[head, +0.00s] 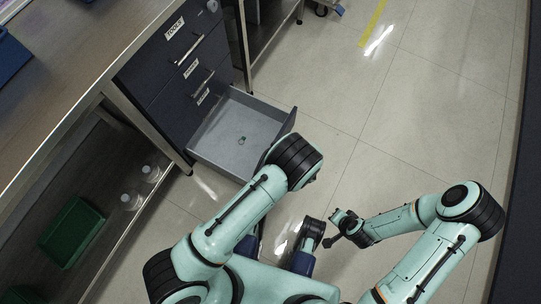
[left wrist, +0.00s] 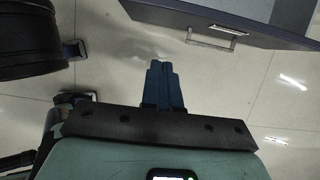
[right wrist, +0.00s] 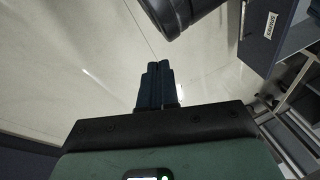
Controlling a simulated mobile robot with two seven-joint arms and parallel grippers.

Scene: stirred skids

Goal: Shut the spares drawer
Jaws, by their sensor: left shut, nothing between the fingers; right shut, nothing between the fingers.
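The lowest drawer of the dark cabinet stands pulled out in the head view, its grey inside (head: 225,135) showing. A small dark green item (head: 242,140) lies in it. My left arm covers part of the drawer front (head: 289,128). In the left wrist view the drawer front (left wrist: 175,12) and its handle (left wrist: 212,38) lie ahead of my left gripper (left wrist: 163,66). That gripper is shut, empty and apart from the front. In the head view it is hidden. My right gripper (right wrist: 158,66) is shut and empty, away from a labelled drawer front (right wrist: 262,40).
The tiled floor right of the drawer is clear.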

